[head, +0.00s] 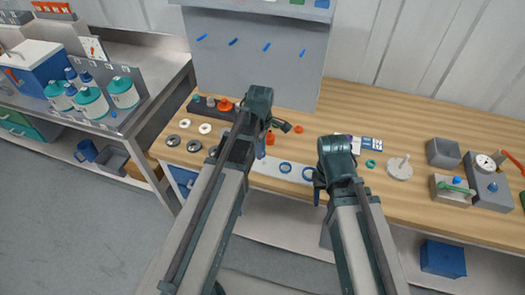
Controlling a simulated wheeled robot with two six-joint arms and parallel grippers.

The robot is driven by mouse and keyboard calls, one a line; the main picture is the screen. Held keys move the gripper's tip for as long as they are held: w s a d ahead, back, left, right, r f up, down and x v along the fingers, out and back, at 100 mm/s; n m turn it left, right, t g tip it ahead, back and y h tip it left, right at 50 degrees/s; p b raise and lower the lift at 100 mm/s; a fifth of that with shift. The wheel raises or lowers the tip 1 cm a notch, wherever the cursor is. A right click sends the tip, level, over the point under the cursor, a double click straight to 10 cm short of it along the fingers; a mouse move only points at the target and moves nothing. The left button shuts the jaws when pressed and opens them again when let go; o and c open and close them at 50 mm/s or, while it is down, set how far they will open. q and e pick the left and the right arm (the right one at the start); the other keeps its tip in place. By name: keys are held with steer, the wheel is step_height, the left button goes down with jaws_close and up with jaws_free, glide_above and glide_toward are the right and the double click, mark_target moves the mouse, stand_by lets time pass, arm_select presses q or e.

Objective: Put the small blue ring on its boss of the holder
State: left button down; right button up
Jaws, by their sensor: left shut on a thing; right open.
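Two blue rings lie on the pale strip (268,173) at the table's front edge: one ring (285,168) left of the other ring (307,174). I cannot tell which is the small one. A dark holder-like bar (203,109) with several coloured pieces stands behind my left arm, its right end hidden. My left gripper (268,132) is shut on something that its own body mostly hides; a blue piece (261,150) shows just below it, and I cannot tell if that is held. My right gripper (314,184) is open, beside the right blue ring.
White and grey rings (205,128) lie at the left of the table. Orange-red pieces (299,129) lie beyond the grippers. A green ring (370,164), a pale disc with a peg (399,167) and grey boxes (443,153) stand at the right. A grey panel (262,60) rises behind.

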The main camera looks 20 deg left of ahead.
mark_target(264, 162)
arm_select(q)
steer(key=shift+w+d+f, duration=0.15)
steer(key=shift+w+d, duration=0.3)
steer(key=shift+w, duration=0.1)
steer(key=shift+s+f, duration=0.1)
steer(key=shift+f+b, duration=2.7)
steer(key=shift+b, duration=0.1)
steer(key=shift+c, duration=2.1)
jaws_free()
steer(key=shift+r, duration=0.1)
step_height(264, 162, up, 14)
steer(key=p, duration=1.3)
steer(key=shift+p, duration=0.4)
